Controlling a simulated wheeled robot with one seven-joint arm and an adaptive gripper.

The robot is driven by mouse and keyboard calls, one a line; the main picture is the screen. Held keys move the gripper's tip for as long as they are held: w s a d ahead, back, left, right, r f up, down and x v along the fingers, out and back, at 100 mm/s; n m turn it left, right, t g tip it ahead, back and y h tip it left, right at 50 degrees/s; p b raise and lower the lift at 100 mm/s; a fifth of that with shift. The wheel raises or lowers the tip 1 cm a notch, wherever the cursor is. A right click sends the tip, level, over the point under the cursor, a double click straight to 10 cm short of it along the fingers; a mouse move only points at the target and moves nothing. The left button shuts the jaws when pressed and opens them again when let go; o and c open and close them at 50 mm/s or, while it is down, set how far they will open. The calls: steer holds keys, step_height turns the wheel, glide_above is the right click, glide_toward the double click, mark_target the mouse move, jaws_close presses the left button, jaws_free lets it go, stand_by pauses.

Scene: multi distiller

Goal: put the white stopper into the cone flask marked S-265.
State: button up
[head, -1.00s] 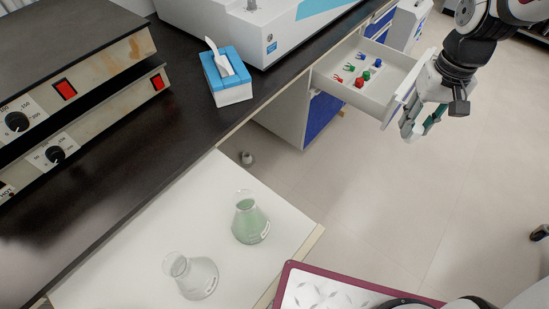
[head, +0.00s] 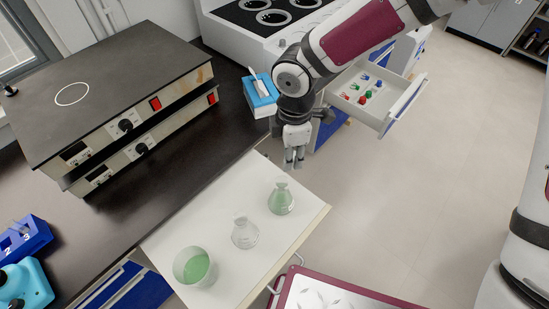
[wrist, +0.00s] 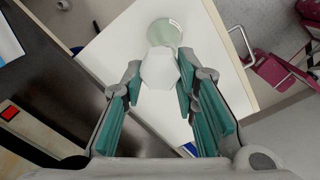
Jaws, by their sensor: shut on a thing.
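My gripper (head: 293,160) points down above the back end of a white pull-out board. In the wrist view my gripper (wrist: 157,85) is shut on the white stopper (wrist: 160,72), a pale hexagonal piece between the green-padded fingers. In the head view the stopper cannot be made out. A cone flask with pale green liquid (head: 281,199) stands upright on the board, just in front of and below my gripper. A round green-tinted glass (wrist: 166,32) shows just beyond the stopper in the wrist view. A clear cone flask (head: 244,233) stands nearer. No flask marking is legible.
A beaker of green liquid (head: 195,267) stands at the near end of the white board (head: 230,277). A blue tissue box (head: 261,96) sits on the dark bench close to my arm. An open drawer (head: 387,110) holds small coloured items. A red-rimmed tray (head: 335,296) is at the bottom.

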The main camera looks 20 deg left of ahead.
steer(key=shift+n, duration=0.7)
steer(key=shift+s+a+f+b, duration=0.25)
steer(key=shift+s+f+b, duration=0.1)
steer(key=shift+f, duration=0.45)
steer(key=shift+s+a+f+b, duration=0.3)
steer(key=shift+s+f+b, duration=0.1)
steer(key=shift+f, duration=0.35)
steer(key=shift+s+a+f+b, duration=0.25)
steer(key=shift+s+f+b, duration=0.1)
steer(key=shift+f, duration=0.45)
steer(key=shift+f+b, duration=1)
steer(key=shift+f, duration=0.4)
steer(key=o, duration=0.8)
step_height(320, 180, up, 12)
stand_by(0.5)
